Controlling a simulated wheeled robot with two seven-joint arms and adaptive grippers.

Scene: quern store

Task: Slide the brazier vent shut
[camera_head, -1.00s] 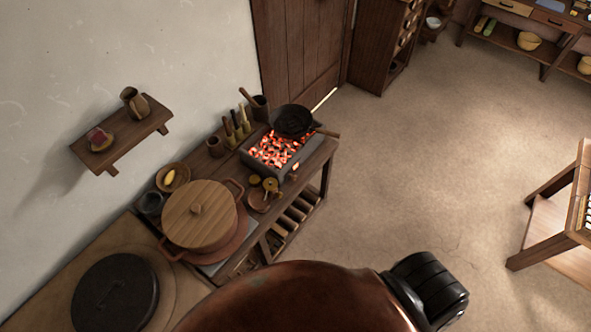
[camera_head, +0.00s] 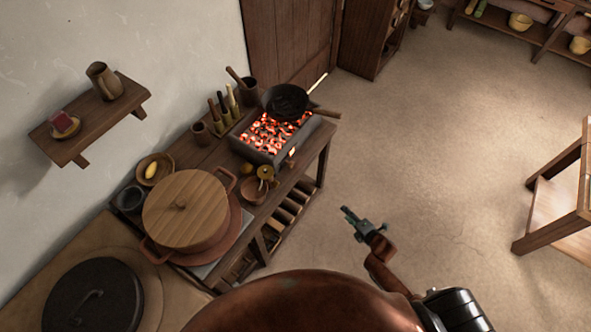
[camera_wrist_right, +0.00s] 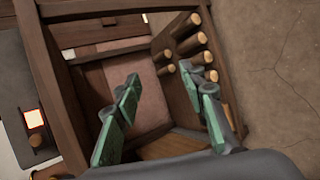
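The brazier (camera_head: 254,153) is a grey box of glowing coals on the wooden bench. A small glowing vent opening (camera_head: 292,152) with a wooden knob (camera_head: 290,163) shows on its side facing the room. In the right wrist view, the vent glows (camera_wrist_right: 35,118) at the left edge, with the knob (camera_wrist_right: 42,140) just below it, so the vent looks at least partly open. My right gripper (camera_head: 349,216) is empty, to the right of and below the brazier in the head view, apart from it. Its green-padded fingers (camera_wrist_right: 168,88) are spread. My left gripper is not in view.
A dark pan (camera_head: 287,101) sits on the brazier's back end, its handle sticking out right. A lidded pot (camera_head: 186,207) and small bowls stand along the bench (camera_head: 318,147). Logs (camera_wrist_right: 196,40) lie on its lower shelf.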

